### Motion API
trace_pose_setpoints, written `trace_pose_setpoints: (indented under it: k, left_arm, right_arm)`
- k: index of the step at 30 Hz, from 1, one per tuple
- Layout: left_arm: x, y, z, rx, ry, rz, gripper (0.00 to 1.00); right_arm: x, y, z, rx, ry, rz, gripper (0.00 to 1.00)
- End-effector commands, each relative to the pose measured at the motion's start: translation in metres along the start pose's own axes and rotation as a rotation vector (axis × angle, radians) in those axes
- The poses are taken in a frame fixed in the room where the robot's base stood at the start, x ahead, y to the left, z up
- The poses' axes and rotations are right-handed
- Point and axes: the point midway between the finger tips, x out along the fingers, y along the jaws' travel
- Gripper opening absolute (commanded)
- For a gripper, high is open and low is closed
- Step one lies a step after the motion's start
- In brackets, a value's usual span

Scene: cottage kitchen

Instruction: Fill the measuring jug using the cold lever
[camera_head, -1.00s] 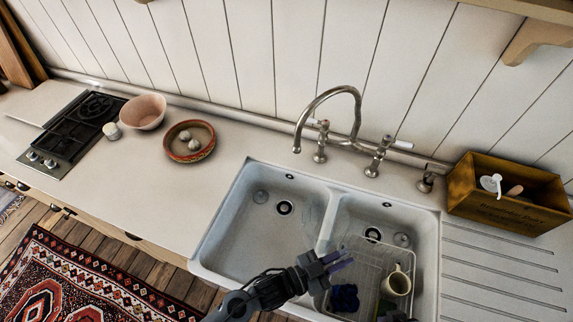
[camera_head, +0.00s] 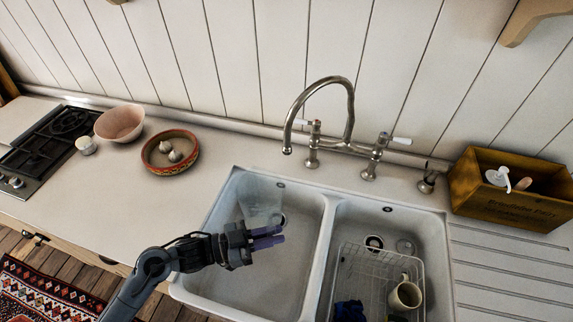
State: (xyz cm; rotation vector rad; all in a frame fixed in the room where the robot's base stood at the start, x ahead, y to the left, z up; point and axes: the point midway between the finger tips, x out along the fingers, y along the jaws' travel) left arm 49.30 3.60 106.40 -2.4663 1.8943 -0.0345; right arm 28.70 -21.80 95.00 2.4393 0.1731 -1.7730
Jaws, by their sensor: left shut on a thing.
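The clear measuring jug (camera_head: 261,203) is faint against the left sink basin (camera_head: 228,278). My left gripper (camera_head: 268,237) has its purple fingers shut on it, and the jug shows just beyond the fingertips, over the basin. The steel tap (camera_head: 349,105) arches behind the sink; its spout end (camera_head: 287,150) is above and a little right of the jug in the picture. No water stream shows. The tap has a left lever (camera_head: 306,122) and a right lever (camera_head: 401,141), both white-handled; I cannot read which is cold. My right gripper is not in view.
The right basin holds a wire rack (camera_head: 362,262) with a cream mug (camera_head: 404,296) and a blue item (camera_head: 348,311). A wooden crate (camera_head: 505,208) stands right of the tap. A bowl with garlic (camera_head: 170,152) and a pink bowl (camera_head: 120,123) stand left on the counter.

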Motion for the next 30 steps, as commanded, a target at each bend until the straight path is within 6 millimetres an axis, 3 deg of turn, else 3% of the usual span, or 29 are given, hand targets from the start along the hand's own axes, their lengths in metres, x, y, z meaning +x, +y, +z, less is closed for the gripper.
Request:
trace_pose_setpoints:
  k: [7,18,27,30]
  left_arm:
    - [0.0,0.001,0.021,0.002,0.001,-0.001,0.0]
    - [0.0,0.001,0.025,0.003,0.002,-0.001,0.0]
    - [0.0,0.001,0.025,0.002,0.002,-0.001,0.0]
    - [0.0,0.001,0.025,0.003,0.002,-0.001,0.0]
  right_arm:
    - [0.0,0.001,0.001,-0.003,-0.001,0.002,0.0]
    - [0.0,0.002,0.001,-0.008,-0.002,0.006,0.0]
    - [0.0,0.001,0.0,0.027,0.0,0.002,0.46]
    - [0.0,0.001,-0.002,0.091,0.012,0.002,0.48]
